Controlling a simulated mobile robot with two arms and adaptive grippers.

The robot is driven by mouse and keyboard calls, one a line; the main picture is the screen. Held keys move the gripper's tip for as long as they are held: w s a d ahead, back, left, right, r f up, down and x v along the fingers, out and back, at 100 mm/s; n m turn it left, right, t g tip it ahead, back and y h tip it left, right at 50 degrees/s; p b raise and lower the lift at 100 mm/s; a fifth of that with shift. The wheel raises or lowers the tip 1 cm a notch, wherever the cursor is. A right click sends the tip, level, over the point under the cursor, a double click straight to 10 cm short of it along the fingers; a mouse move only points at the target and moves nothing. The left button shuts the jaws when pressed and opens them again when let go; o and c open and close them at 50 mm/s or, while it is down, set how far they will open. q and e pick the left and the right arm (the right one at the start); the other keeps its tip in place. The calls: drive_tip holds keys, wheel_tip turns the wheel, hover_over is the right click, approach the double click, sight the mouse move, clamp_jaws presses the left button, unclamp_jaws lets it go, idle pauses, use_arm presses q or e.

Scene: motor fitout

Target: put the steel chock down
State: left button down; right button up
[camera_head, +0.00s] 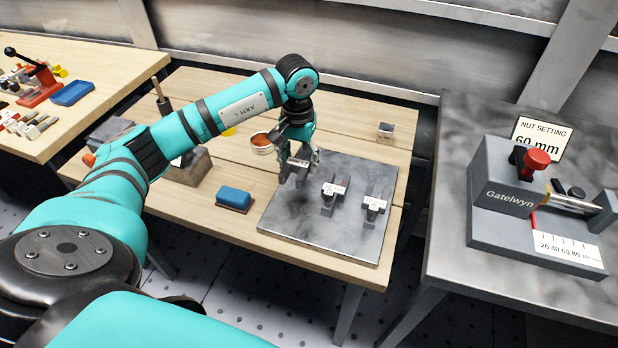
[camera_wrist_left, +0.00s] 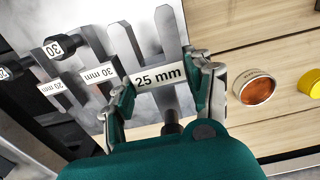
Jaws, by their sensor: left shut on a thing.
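My left gripper (camera_head: 301,160) is shut on a grey steel chock (camera_head: 287,172) at the back-left part of the steel plate (camera_head: 300,235). In the left wrist view the fingers (camera_wrist_left: 163,82) hold the chock on both sides of its white "25 mm" label (camera_wrist_left: 158,76), and its two prongs (camera_wrist_left: 172,38) point away over the plate. I cannot tell whether the chock touches the plate. Two other chocks stand on the plate to the right, one labelled 30 mm (camera_wrist_left: 97,72) and one 20 mm (camera_wrist_left: 52,87). My right gripper is not in view.
A blue-topped block (camera_head: 234,198) lies left of the plate. A round tin with copper-coloured contents (camera_head: 262,143) stands behind the gripper's left side. A small metal cube (camera_head: 385,131) stands at the back right. The Gatelwyn gauge (camera_head: 535,205) is on the separate right-hand table.

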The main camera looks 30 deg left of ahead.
use_arm(q)
drive_tip(key=shift+f, duration=1.1)
wheel_tip(320, 180, down, 3)
drive_tip(key=shift+f+p, duration=0.15)
drive_tip(key=shift+p, duration=0.25)
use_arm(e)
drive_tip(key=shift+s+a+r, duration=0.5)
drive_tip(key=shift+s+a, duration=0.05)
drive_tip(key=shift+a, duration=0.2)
use_arm(q)
drive_tip(key=shift+f, duration=0.2)
drive_tip(key=c, duration=0.5)
unclamp_jaws()
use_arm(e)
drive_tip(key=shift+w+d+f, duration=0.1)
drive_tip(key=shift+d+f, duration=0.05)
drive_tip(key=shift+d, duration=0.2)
